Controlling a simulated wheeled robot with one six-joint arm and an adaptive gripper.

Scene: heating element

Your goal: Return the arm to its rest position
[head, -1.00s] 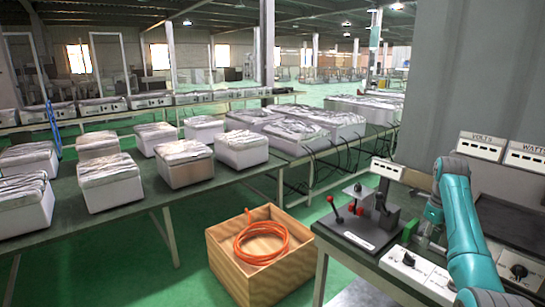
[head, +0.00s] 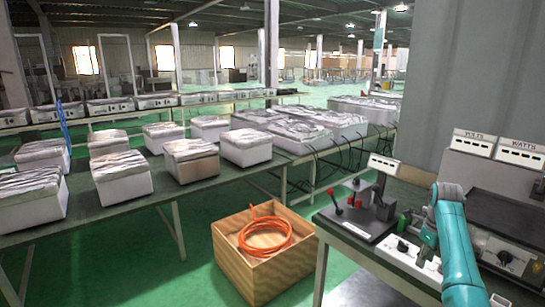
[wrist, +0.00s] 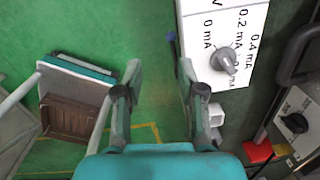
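My teal arm (head: 457,250) shows at the lower right of the head view, bent beside the test bench. The gripper end cannot be made out clearly there. A white panel with a grey knob (wrist: 224,61) and mA markings lies just right of the right finger, at the picture's top.
The bench (head: 385,262) carries a black fixture with red-tipped levers (head: 366,204), knob boxes and meters (head: 474,143). A wooden crate (head: 262,275) holding an orange coil (head: 265,235) stands on the floor. A long table (head: 130,212) with several white units is left. Green floor lies between.

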